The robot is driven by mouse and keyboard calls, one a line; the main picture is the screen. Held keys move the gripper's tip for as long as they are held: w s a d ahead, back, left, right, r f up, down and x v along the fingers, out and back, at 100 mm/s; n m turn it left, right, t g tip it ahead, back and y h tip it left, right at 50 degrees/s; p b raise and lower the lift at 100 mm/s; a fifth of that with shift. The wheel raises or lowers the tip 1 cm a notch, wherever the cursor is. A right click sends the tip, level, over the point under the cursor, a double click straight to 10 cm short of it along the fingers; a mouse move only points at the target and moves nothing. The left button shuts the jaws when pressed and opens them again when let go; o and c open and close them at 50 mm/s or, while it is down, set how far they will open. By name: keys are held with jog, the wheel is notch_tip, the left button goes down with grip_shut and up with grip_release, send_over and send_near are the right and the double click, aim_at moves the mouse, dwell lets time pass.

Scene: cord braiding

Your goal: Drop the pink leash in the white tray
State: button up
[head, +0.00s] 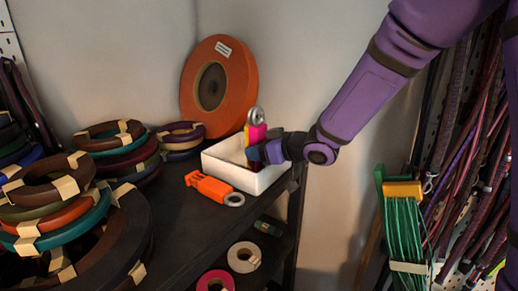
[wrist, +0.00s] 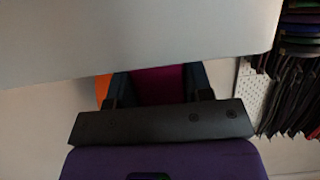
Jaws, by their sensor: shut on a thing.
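The pink leash (head: 256,134) is a small upright bundle with a yellow part and a metal ring at its top. My gripper (head: 260,153) is shut on it, over the white tray (head: 222,171). The lower end of the leash is hidden behind the tray's front wall, so I cannot tell whether it touches the tray floor. In the wrist view, the dark magenta leash (wrist: 157,84) shows between my two fingers. A large pale surface, likely the tray, covers the top of that view and hides the fingertips.
An orange leash (head: 207,187) with a ring lies on the dark shelf just in front of the tray. A big orange spool (head: 188,95) leans behind it. Stacked cord coils (head: 110,137) crowd the left. Green cords (head: 403,230) hang at the right.

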jog(key=shift+f, duration=0.25)
jog(key=shift+f, duration=0.2)
jog(key=o, duration=1)
jog(key=shift+r, duration=0.25)
jog(key=v, duration=1.2)
jog(key=shift+r, duration=0.35)
